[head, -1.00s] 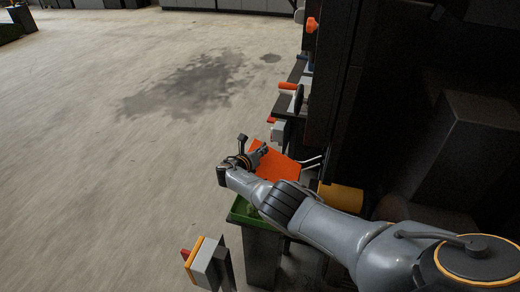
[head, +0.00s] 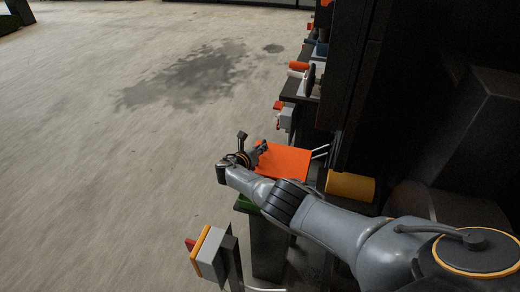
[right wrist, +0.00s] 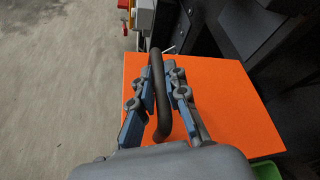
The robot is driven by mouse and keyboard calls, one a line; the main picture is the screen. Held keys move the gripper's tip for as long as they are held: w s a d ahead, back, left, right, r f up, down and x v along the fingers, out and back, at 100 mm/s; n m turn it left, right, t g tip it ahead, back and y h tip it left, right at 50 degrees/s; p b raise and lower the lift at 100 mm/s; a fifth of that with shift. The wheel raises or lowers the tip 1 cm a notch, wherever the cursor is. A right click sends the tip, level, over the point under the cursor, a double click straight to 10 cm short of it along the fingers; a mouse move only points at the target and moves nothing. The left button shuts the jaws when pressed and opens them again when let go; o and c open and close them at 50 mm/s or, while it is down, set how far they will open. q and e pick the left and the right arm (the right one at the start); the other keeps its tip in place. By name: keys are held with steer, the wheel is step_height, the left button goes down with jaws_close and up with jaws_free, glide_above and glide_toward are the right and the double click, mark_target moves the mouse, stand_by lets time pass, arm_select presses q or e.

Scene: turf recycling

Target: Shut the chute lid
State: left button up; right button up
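The chute lid is a flat orange panel (head: 285,163) in the middle of the head view. It fills much of the right wrist view (right wrist: 235,115). A dark bar handle (right wrist: 157,62) stands out from its face. My right gripper (head: 260,148) is at the lid's left edge in the head view. In the right wrist view its fingers (right wrist: 163,88) lie close on both sides of the handle and look shut on it. The lid's hinge side and the opening behind it are not clear to see. My left gripper is not in view.
A green-rimmed bin (head: 247,204) is below my right arm, partly hidden. A grey and yellow box with a red knob (head: 207,250) stands at the front. A yellow cylinder (head: 350,186) and a dark machine wall are to the right. The floor at left is clear.

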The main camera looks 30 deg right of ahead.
steer(key=o, duration=0.3)
steer(key=shift+a, duration=0.15)
steer(key=shift+s+a+r, duration=0.25)
steer(key=shift+s+a, duration=0.1)
steer(key=shift+a, duration=0.2)
steer(key=v, duration=1)
steer(key=shift+s+a+r, duration=0.15)
steer(key=shift+s, duration=0.05)
